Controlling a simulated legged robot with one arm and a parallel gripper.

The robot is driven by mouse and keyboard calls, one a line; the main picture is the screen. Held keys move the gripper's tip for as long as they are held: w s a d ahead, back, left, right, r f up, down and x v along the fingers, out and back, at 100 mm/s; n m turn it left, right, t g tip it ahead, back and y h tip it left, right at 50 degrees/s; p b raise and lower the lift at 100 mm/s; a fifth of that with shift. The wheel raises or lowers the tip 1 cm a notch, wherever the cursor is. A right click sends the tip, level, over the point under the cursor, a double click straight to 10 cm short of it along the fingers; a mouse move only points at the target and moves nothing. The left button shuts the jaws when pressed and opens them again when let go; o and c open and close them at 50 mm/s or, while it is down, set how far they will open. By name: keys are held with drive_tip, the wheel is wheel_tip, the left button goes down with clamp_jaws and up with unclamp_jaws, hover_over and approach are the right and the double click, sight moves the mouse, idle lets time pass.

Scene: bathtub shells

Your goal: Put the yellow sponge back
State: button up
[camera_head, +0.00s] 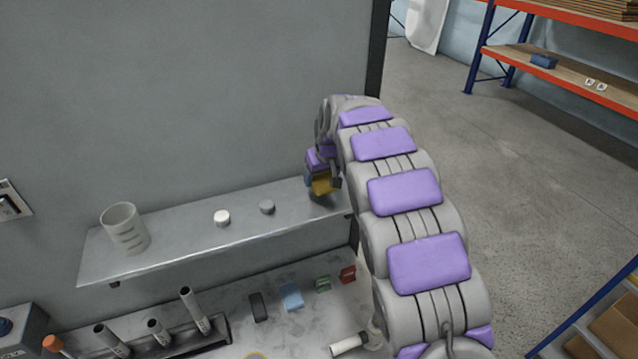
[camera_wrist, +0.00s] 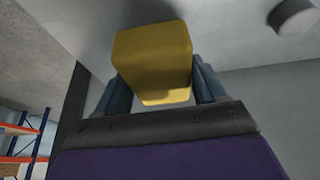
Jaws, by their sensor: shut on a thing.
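The yellow sponge (camera_wrist: 152,58) is held between the two fingers of my gripper (camera_wrist: 158,84) in the wrist view. In the head view the sponge (camera_head: 323,183) shows just above the right end of the grey wall shelf (camera_head: 170,252), below my gripper (camera_head: 322,172). My gripper is shut on the sponge. Whether the sponge touches the shelf is hard to tell. Part of my gripper is hidden behind my arm in the head view.
A white cup (camera_head: 125,228), a white knob-like piece (camera_head: 222,218) and a grey one (camera_head: 267,207) stand on the shelf. Below, a counter holds a blue piece (camera_head: 291,297), a green clip (camera_head: 323,284), a red clip (camera_head: 348,274) and a tube rack (camera_head: 190,338). Open floor lies right.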

drive_tip(key=shift+w+d+f, duration=0.1)
drive_tip(key=shift+d, duration=0.35)
drive_tip(key=f, duration=0.2)
drive_tip(key=shift+d+f+p, duration=0.2)
drive_tip(key=shift+f+p, duration=0.15)
drive_tip(key=shift+a+f, duration=0.2)
drive_tip(key=shift+a, duration=0.65)
drive_tip(key=shift+a+f, duration=0.15)
drive_tip(key=shift+f, duration=0.1)
drive_tip(key=o, duration=0.6)
drive_tip(key=shift+d, duration=0.25)
drive_tip(key=o, duration=0.4)
drive_tip(key=shift+d+f, duration=0.1)
drive_tip(key=shift+d, duration=0.4)
drive_tip(key=shift+s+a, duration=0.15)
drive_tip(key=shift+s, duration=0.05)
